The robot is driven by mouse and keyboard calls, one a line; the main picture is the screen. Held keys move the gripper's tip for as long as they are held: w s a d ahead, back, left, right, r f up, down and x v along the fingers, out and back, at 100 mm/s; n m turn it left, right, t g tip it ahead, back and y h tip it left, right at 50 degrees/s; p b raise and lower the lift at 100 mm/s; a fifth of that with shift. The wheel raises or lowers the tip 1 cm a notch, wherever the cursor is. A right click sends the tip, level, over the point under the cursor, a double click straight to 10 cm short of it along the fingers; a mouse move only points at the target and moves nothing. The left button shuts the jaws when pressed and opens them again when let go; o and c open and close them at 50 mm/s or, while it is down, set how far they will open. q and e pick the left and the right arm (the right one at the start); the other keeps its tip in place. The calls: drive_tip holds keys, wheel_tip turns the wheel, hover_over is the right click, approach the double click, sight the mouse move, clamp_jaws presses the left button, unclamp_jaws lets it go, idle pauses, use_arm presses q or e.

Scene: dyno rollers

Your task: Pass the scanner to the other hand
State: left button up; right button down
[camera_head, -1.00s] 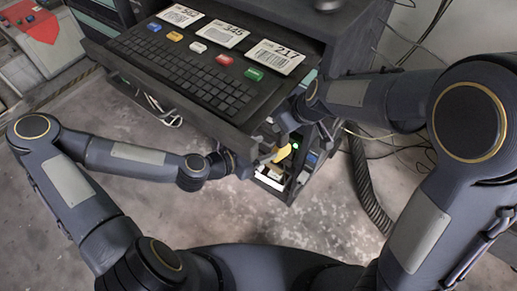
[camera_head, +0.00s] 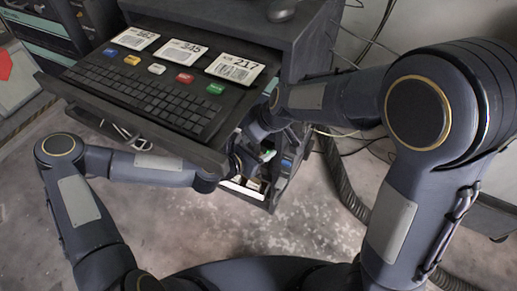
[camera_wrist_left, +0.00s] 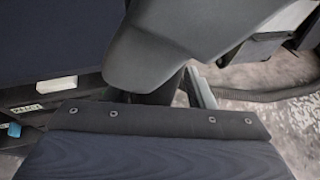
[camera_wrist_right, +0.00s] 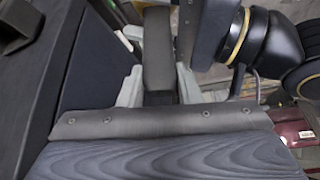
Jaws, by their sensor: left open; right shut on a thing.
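My right gripper (camera_wrist_right: 160,88) is shut on a dark, upright piece of the scanner (camera_wrist_right: 158,50), held between its two light grey fingers in the right wrist view. My left gripper (camera_head: 236,165) is open, close beside the right one below the shelf's front right corner. In the left wrist view, a dark grey body, seemingly the scanner, fills the top middle, very close. One light left finger (camera_wrist_left: 201,88) shows beside a dark part; the other is hidden. I cannot tell whether the left fingers touch the scanner. In the head view, the arms mostly hide the scanner.
The shelf (camera_head: 60,90) carries a keyboard (camera_head: 140,88), coloured buttons and number cards (camera_head: 235,68). A mouse (camera_head: 281,10) lies above. An open lower compartment (camera_head: 262,200) sits below the grippers. A ribbed hose (camera_head: 343,185) runs at right; floor in front is clear.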

use_arm(q)
drive_tip(key=shift+s, duration=0.1)
clamp_jaws()
use_arm(e)
drive_tip(key=c, duration=1)
unclamp_jaws()
drive_tip(key=shift+o, duration=0.2)
drive_tip(key=shift+r, duration=0.1)
drive_tip(key=v, duration=1.2)
drive_tip(key=s+d+f+m, duration=0.1)
drive_tip(key=s+d+m, duration=0.4)
drive_tip(key=s+d, duration=0.2)
drive_tip(key=s+d+f+m+t, duration=0.1)
drive_tip(key=s+d+m, duration=0.4)
drive_tip(key=s, duration=0.6)
drive_tip(key=shift+s+d+f, duration=0.25)
drive_tip(key=shift+s+d, duration=0.15)
drive_tip(key=shift+d, duration=0.55)
